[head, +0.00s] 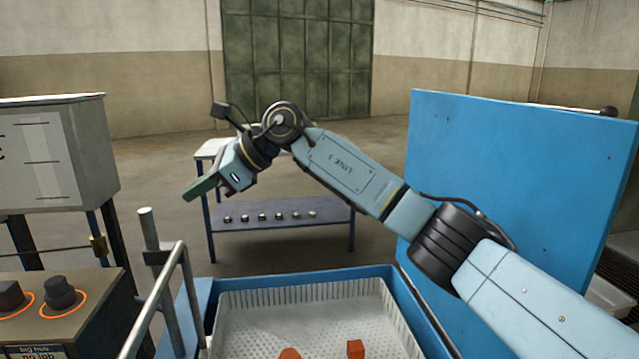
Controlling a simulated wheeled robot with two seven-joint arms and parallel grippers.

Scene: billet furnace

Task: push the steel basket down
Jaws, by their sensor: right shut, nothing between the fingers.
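The steel basket (245,312) is a pale, perforated tray with slatted walls, low in the middle of the head view. It sits inside a blue tank (400,285), and its near part is cut off by the picture's bottom edge. Two orange-red pieces lie in it: a block (355,349) and a rounder piece (289,353). My right arm comes in from the right, and my right gripper (192,192) is shut and empty, with green fingers pointing down and left. It is above and beyond the basket's left side, not touching it. My left gripper is not in view.
A metal handle bar (160,290) rises at the tank's left side. A control box with black knobs (60,292) stands at the lower left, below a grey cabinet (60,150). A blue panel (515,180) stands upright at right. A shelved table (285,214) with several small parts stands behind.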

